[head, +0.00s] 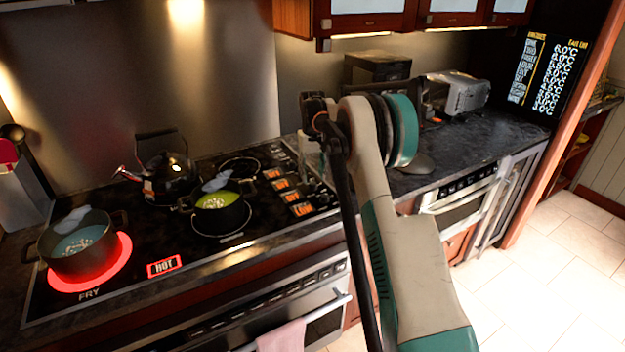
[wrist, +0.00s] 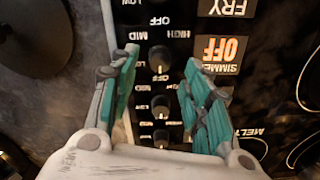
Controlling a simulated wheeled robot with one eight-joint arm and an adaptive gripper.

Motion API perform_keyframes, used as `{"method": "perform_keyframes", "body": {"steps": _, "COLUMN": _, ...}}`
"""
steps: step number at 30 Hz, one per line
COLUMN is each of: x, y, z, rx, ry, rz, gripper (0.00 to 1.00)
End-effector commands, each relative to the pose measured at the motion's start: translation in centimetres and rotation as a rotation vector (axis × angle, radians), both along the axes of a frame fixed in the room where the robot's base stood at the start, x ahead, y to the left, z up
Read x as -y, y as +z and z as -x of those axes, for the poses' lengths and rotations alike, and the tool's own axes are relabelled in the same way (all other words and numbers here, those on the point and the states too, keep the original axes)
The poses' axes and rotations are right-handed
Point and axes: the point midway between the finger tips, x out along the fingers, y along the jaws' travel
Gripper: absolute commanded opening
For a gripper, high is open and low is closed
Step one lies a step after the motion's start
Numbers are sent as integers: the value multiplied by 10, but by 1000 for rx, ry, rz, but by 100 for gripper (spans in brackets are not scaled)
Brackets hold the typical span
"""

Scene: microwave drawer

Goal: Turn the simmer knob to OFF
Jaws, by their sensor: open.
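In the wrist view a column of black knobs runs down the panel, its lettering upside down. The knob (wrist: 160,59) level with the SIMMER label lies between the fingertips of my gripper (wrist: 162,68). A pale mark shows on its lower side. The orange display (wrist: 219,50) beside it appears to read OFF under SIMMER. My fingers are open, one on each side of the knob; whether they touch it I cannot tell. In the head view my arm's end hangs over the right end of the cooktop (head: 255,238), and my gripper is mostly hidden there.
A pot (head: 82,243) stands on a glowing red FRY burner at left, near a HOT sign. A smaller pot (head: 218,212) and a black kettle (head: 168,178) stand on the cooktop. A toaster (head: 457,93) is on the right counter.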

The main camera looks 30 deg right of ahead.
Motion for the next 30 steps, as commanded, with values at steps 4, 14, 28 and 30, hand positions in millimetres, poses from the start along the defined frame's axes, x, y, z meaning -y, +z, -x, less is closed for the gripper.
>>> {"method": "perform_keyframes", "body": {"steps": 4, "x": 0, "y": 33, "z": 0, "rx": 0, "ry": 0, "rz": 0, "gripper": 44}}
{"method": "perform_keyframes", "body": {"steps": 14, "x": 0, "y": 80, "z": 0, "rx": 0, "ry": 0, "rz": 0, "gripper": 44}}
{"method": "perform_keyframes", "body": {"steps": 28, "x": 0, "y": 85, "z": 0, "rx": 0, "ry": 0, "rz": 0, "gripper": 44}}
{"method": "perform_keyframes", "body": {"steps": 30, "x": 0, "y": 85, "z": 0, "rx": 0, "ry": 0, "rz": 0, "gripper": 44}}
